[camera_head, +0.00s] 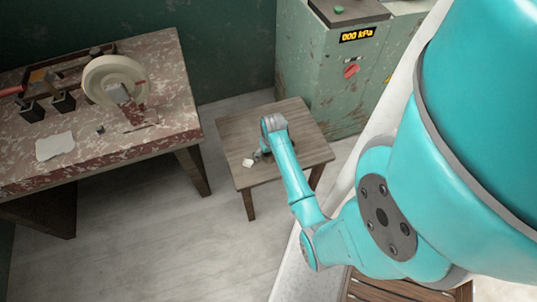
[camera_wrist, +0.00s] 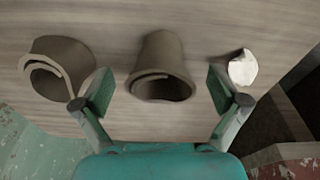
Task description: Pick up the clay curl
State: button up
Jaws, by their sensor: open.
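In the wrist view, a grey-brown rolled clay curl (camera_wrist: 163,55) lies on the wooden table (camera_wrist: 215,22), its open spiral end facing my gripper. My gripper (camera_wrist: 160,86) is open, one finger on each side of this curl, with visible gaps and nothing held. A small white piece (camera_wrist: 242,68) lies to the right of the right finger. In the head view, my gripper (camera_head: 259,155) is low over the small table (camera_head: 305,150); my arm hides the curls there.
The table's edge and a dark drop show at the right of the wrist view. In the head view, a worn red workbench (camera_head: 105,155) with a pale wheel (camera_head: 114,80) stands left. A green cabinet (camera_head: 315,75) with a pressure display stands behind the table.

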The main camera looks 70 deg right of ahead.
jog(key=c, duration=1.3)
